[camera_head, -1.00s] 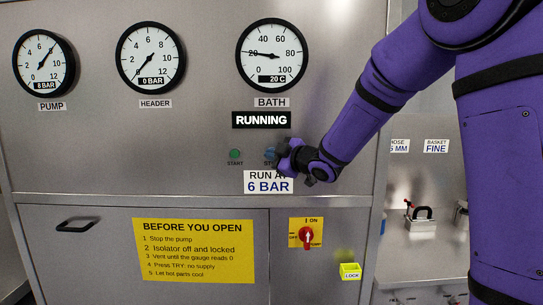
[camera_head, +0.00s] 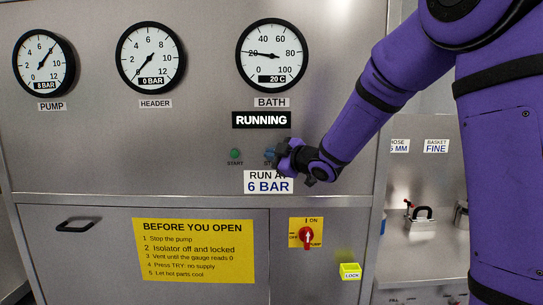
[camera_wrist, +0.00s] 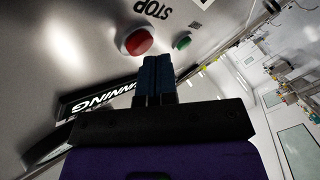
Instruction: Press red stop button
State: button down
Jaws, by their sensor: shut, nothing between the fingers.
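The red stop button (camera_wrist: 137,42) shows in the wrist view, round with a pale collar, beside the upside-down STOP label (camera_wrist: 152,9). My gripper (camera_wrist: 155,62) is shut and empty, its blue fingertips close to the button's edge. I cannot tell whether they touch it. In the head view my gripper (camera_head: 270,154) is at the panel and hides the red button and part of its label. The green start button (camera_head: 235,154) is to its left; it also shows in the wrist view (camera_wrist: 182,41). The display (camera_head: 262,120) above reads RUNNING.
Three gauges (camera_head: 150,57) line the panel's top. Below are the RUN AT 6 BAR label (camera_head: 268,182), a yellow notice (camera_head: 194,250), a red rotary isolator (camera_head: 307,237) and a yellow lock box (camera_head: 350,271). A counter (camera_head: 425,250) lies at the right.

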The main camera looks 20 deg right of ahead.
jog(key=shift+w, duration=0.1)
jog(key=shift+w+d, duration=0.1)
jog(key=shift+w, duration=0.25)
jog(key=shift+s, duration=0.15)
dwell(0.4)
jog(key=shift+s, duration=0.4)
jog(key=s, duration=0.1)
jog(key=s+a, duration=0.1)
jog(key=s, duration=0.1)
jog(key=s+a, duration=0.1)
jog(key=s, duration=0.1)
jog(key=shift+s, duration=0.25)
dwell(0.8)
